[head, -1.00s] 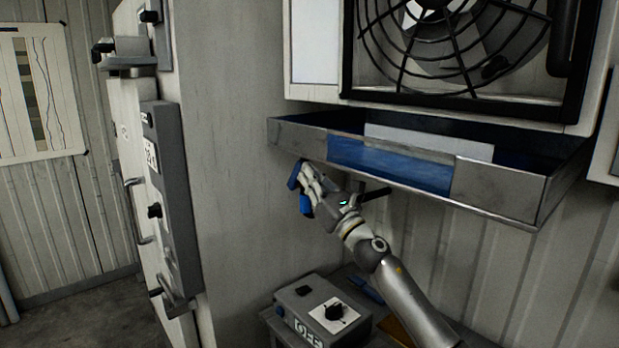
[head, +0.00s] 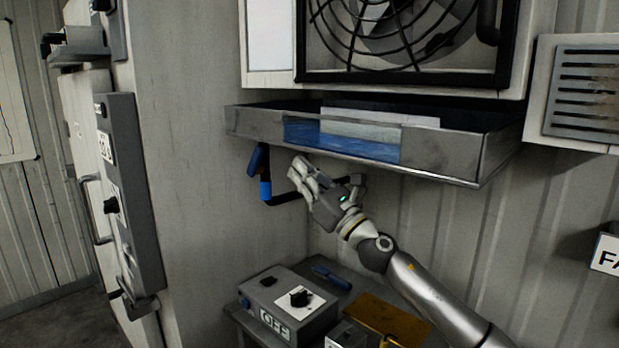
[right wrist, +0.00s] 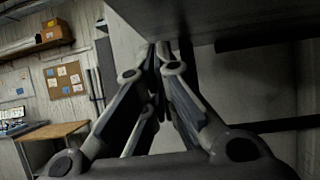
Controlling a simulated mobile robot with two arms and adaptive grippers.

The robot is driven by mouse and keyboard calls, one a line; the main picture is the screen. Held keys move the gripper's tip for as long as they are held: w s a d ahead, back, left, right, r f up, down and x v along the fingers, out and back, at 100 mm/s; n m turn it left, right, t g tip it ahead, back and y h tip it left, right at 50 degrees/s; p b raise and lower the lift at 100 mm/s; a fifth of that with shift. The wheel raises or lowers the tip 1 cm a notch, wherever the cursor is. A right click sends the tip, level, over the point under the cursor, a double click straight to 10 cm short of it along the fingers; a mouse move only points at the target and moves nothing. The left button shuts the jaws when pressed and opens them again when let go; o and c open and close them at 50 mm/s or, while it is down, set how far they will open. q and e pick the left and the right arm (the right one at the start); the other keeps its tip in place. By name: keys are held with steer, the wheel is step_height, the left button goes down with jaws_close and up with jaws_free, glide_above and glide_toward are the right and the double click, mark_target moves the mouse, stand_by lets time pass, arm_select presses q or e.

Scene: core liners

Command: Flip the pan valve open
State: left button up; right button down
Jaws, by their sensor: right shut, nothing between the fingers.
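The pan (head: 465,158), a shallow metal tray with a blue front panel, is mounted on the wall below the fan. A dark drain pipe (head: 285,199) hangs under its left part. The valve on it has a blue lever (head: 257,160) that stands tilted upward, and a blue piece (head: 265,190) below. My right gripper (head: 300,172) is under the pan, just right of the lever and apart from it. Its fingers are shut and empty, as the right wrist view (right wrist: 160,55) shows, and they cover part of the pipe. My left gripper is not in view.
A grey cabinet wall (head: 190,200) stands close on the left. A control box (head: 285,290) marked OFF sits on a low table below. A caged fan (head: 400,30) is above the pan, and a vent (head: 585,90) is at right.

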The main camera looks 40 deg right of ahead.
steer(key=shift+s+r, duration=0.15)
steer(key=shift+s, duration=0.45)
steer(key=shift+s+r, duration=0.15)
steer(key=shift+s, duration=0.45)
